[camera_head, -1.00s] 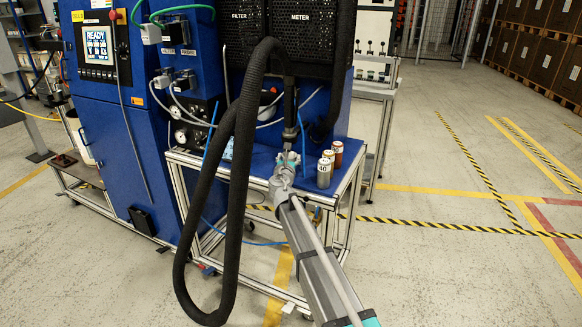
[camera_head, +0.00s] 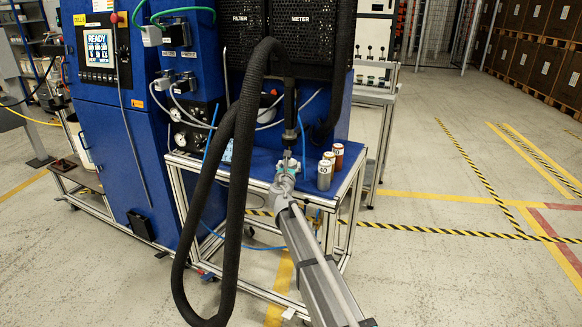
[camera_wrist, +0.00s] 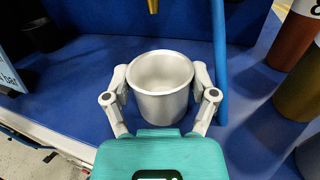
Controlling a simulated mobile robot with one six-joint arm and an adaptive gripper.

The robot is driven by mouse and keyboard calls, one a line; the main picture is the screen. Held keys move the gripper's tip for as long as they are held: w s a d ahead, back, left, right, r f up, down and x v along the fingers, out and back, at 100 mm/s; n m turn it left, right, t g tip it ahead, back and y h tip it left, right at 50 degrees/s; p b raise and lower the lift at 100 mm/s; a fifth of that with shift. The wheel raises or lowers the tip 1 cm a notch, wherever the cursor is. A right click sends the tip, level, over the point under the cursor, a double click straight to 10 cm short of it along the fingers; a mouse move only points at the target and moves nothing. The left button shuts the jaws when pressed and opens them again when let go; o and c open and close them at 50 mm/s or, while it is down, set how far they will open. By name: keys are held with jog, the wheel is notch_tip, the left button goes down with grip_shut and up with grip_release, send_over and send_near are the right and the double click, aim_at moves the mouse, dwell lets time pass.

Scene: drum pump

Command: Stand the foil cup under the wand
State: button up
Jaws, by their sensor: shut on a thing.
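The foil cup (camera_wrist: 161,88) is a plain silver cup, upright and empty inside, seen between the two grey fingers in the wrist view. My gripper (camera_wrist: 160,96) is shut on its sides; it also shows small in the head view (camera_head: 287,171), over the front of the blue table. The wand (camera_head: 289,115) hangs down as a dark vertical tube behind and above the gripper. A brass tip (camera_wrist: 153,6) shows at the top edge of the wrist view, beyond the cup. I cannot tell whether the cup's base touches the table.
Cans stand to the right on the blue table (camera_wrist: 95,80): a grey one marked 40 (camera_head: 324,175), an olive one (camera_wrist: 300,88) and a red-brown one (camera_wrist: 292,38). A blue hose (camera_wrist: 219,60) runs close to the cup's right. A thick black hose (camera_head: 236,180) loops at the front.

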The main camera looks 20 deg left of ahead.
jog(key=shift+s+d+f, duration=0.3)
jog(key=shift+s, duration=0.05)
jog(key=o, duration=1)
jog(key=shift+s+d+b, duration=0.1)
jog(key=shift+b, duration=0.2)
jog(key=shift+s, duration=0.1)
jog(key=shift+s+d, duration=0.1)
jog(key=shift+w+a+p, duration=0.25)
jog(key=shift+w+p, duration=0.15)
jog(key=shift+p, duration=0.15)
jog(key=shift+s+r, duration=0.25)
jog(key=shift+r, duration=0.1)
jog(key=v, duration=1.1)
